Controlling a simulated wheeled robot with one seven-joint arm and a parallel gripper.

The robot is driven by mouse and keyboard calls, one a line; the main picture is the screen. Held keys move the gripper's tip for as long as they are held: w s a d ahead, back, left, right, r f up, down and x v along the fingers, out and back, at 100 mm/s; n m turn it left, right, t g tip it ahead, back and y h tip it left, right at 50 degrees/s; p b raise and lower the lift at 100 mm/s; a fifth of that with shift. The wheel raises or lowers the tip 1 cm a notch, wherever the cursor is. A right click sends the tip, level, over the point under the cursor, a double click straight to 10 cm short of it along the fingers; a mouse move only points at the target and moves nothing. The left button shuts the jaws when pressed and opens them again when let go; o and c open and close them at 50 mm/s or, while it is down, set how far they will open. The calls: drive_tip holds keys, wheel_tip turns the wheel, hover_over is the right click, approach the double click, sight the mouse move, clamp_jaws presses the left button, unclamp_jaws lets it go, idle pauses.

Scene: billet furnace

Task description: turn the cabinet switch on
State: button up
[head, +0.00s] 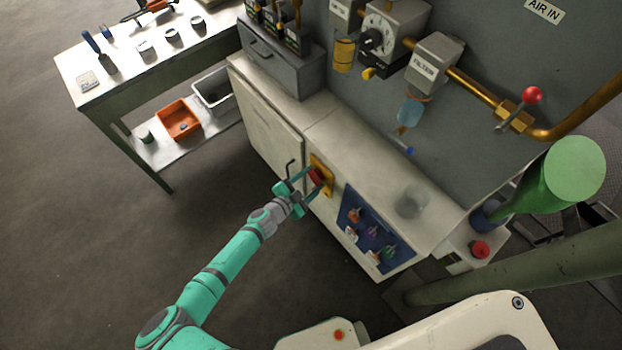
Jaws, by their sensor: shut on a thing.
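The cabinet switch (317,177) is a red handle on a yellow plate on the front of the white cabinet (270,130). My gripper (305,187) is at the switch, with its teal fingers on either side of the red handle and shut on it. The fingers hide part of the handle, and I cannot tell its exact angle. A dark bent door handle (290,170) is just left of the switch.
A blue panel (375,228) with several small knobs is right of the switch. The floor at left is clear.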

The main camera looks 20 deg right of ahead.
drive_tip(key=m+t, duration=0.1)
drive_tip(key=m, duration=0.1)
drive_tip(key=m+t, duration=0.1)
drive_tip(key=m, duration=0.1)
drive_tip(key=shift+s+d+f+t, duration=0.1)
drive_tip(key=shift+s+f+t, duration=0.1)
drive_tip(key=shift+s+t, duration=0.1)
drive_tip(key=m, duration=0.1)
drive_tip(key=m+t, duration=0.1)
drive_tip(key=m, duration=0.1)
drive_tip(key=m+t+h, duration=0.1)
drive_tip(key=m, duration=0.1)
drive_tip(key=shift+s+f, duration=0.15)
drive_tip(key=shift+f, duration=0.25)
drive_tip(key=shift+m, duration=0.4)
drive_tip(key=o, duration=1)
drive_tip(key=shift+o, duration=0.2)
drive_tip(key=v, duration=1)
drive_tip(key=shift+s+a, duration=0.25)
drive_tip(key=shift+s, duration=0.05)
drive_tip(key=shift+f, duration=0.15)
